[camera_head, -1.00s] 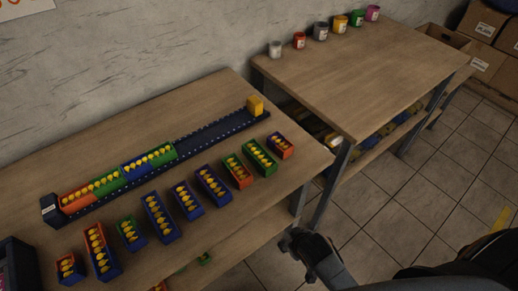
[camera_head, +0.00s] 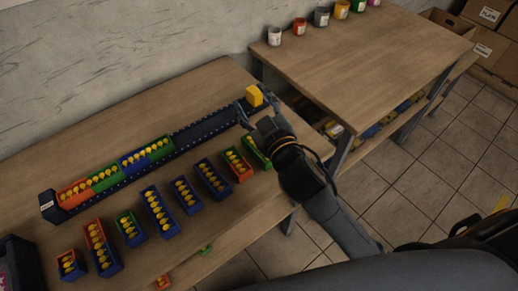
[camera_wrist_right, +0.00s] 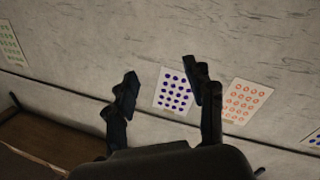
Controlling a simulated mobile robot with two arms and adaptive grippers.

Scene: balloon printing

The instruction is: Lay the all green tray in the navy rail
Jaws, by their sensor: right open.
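The all green tray (camera_head: 257,154) holds yellow pieces and lies at the right of the front row on the table, partly hidden by my right arm. The navy rail (camera_head: 203,134) runs along the table; orange, green and blue tray sections fill its left part, and its right part is empty. A yellow-orange block (camera_head: 254,96) sits at its far right end. My right gripper (camera_head: 256,104) is open and empty, its fingers near that block in the head view. In the right wrist view the open fingers (camera_wrist_right: 163,80) point towards the wall. My left gripper is out of view.
Several other trays, such as a blue one (camera_head: 160,212) and an orange and green one (camera_head: 237,164), stand in the front row. A second table (camera_head: 365,65) with several small pots is behind right. A dark bin (camera_head: 18,262) is at the left edge.

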